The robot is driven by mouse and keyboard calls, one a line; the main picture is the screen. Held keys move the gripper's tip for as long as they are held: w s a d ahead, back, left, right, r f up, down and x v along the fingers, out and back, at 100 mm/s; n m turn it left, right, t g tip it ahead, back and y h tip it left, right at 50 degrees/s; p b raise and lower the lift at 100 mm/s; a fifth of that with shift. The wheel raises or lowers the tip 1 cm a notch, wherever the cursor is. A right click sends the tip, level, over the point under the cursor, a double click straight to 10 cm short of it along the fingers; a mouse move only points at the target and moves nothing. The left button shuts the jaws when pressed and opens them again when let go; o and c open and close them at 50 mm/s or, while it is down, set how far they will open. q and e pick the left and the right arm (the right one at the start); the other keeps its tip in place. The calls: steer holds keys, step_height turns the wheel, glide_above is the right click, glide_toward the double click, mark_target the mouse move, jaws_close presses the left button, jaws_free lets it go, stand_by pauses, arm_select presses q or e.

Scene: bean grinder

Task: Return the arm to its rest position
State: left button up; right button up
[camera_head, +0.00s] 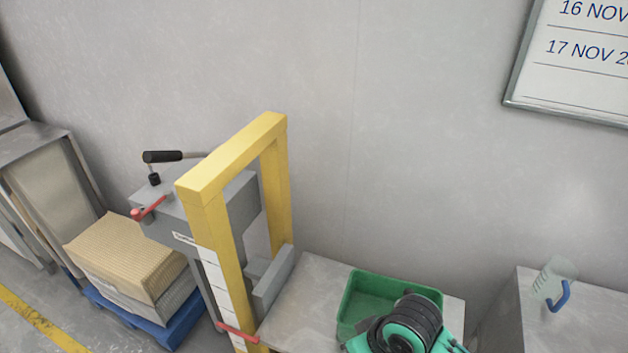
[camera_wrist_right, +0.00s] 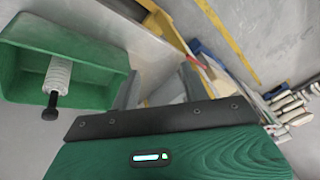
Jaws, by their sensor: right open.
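My right arm (camera_head: 410,325), teal with black ribbed parts, reaches in at the bottom of the head view, in front of the green bin (camera_head: 365,293). Its gripper is hidden in that view. In the right wrist view my right gripper (camera_wrist_right: 160,90) is open, with two grey fingers apart and nothing seen between them. The green bin (camera_wrist_right: 105,63) lies to the left of the fingers there. A white ribbed piece with a black end (camera_wrist_right: 58,75) shows over the bin's opening; I cannot tell whether it rests inside. My left gripper is not in view.
A yellow frame (camera_head: 228,158) stands beside a grey machine (camera_head: 238,198) with a black-handled lever (camera_head: 162,156). The bin stands on a grey table (camera_head: 305,300). A clear jug with a blue handle (camera_head: 552,285) stands on a right-hand counter (camera_head: 590,315). Stacked boxes (camera_head: 125,255) sit left.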

steer(key=s+d+f+m+t+h, duration=0.1)
steer(key=s+d+f+m+h, duration=0.4)
steer(key=s+d, duration=0.85)
step_height(320, 180, down, 30)
steer(key=d+n+g+y+p, duration=0.1)
steer(key=n+p, duration=0.1)
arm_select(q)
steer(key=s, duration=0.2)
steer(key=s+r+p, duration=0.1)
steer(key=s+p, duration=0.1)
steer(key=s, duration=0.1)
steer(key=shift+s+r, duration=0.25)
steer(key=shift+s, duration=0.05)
arm_select(e)
steer(key=s+d+f, duration=0.2)
steer(key=s+f, duration=0.7)
steer(key=s+d+f+g, duration=0.1)
steer(key=s+f, duration=0.7)
steer(key=s, duration=0.1)
steer(key=shift+s+d+f, duration=0.2)
steer(key=shift+d+f, duration=0.15)
steer(key=shift+f, duration=0.05)
